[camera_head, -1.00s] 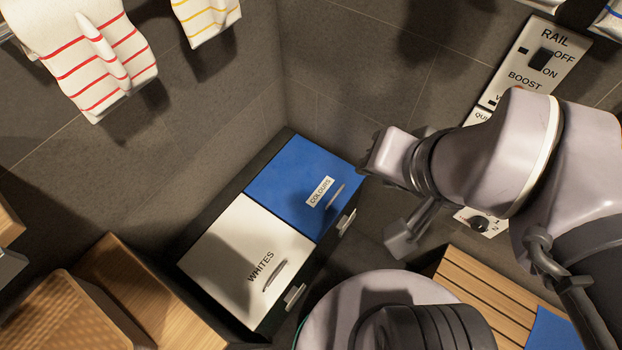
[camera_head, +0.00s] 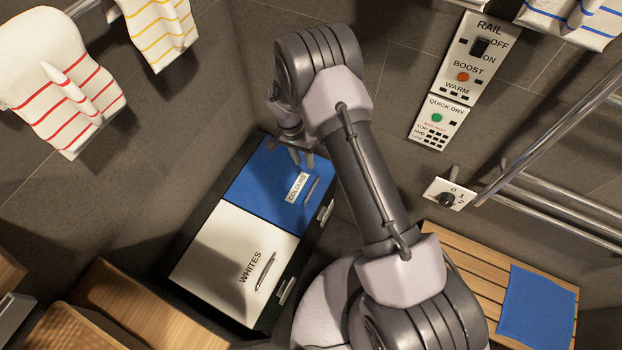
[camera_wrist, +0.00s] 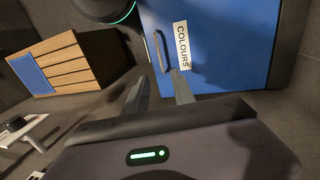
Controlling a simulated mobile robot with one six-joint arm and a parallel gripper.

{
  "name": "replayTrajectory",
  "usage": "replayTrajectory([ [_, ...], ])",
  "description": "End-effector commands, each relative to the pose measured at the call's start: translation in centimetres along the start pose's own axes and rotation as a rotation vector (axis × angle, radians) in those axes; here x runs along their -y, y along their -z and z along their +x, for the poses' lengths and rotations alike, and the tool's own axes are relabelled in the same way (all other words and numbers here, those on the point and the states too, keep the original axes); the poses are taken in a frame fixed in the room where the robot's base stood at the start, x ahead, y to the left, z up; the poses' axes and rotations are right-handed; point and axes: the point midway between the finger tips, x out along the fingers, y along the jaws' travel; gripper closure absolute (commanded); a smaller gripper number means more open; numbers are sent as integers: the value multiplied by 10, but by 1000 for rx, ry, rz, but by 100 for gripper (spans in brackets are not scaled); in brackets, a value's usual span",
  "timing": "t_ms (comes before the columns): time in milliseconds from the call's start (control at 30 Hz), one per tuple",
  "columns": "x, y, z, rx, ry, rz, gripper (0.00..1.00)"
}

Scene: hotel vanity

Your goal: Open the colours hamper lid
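The colours hamper lid (camera_head: 262,178) is a blue panel with a "COLOURS" label, lying flat and shut in the head view. Its slim bar handle (camera_head: 312,191) sits near the front edge. In the wrist view the blue lid (camera_wrist: 225,45) fills the upper right, with the handle (camera_wrist: 160,52) beside the label. My gripper (camera_head: 303,158) hangs above the lid's far right part. In the wrist view my gripper (camera_wrist: 160,80) has its two fingers apart with nothing between them. The handle appears just beyond the fingertips; the exact height gap cannot be told.
The white "WHITES" lid (camera_head: 225,255) adjoins the blue one, also shut. Dark walls stand close behind the hamper. A control panel (camera_head: 455,80) and chrome rail (camera_head: 550,135) are at the right. A slatted wooden bench (camera_head: 470,270) with a blue cloth (camera_head: 537,305) stands lower right.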

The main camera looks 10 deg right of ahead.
Motion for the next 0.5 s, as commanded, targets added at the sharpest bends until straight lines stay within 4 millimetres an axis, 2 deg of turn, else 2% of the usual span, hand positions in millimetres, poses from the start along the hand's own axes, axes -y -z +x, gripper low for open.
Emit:
replayTrajectory([
  [33,0,-1,20,3,-3,-1,69],
  [300,0,-1,100,3,-2,0,69],
  [500,0,0,134,1,0,-1,69],
])
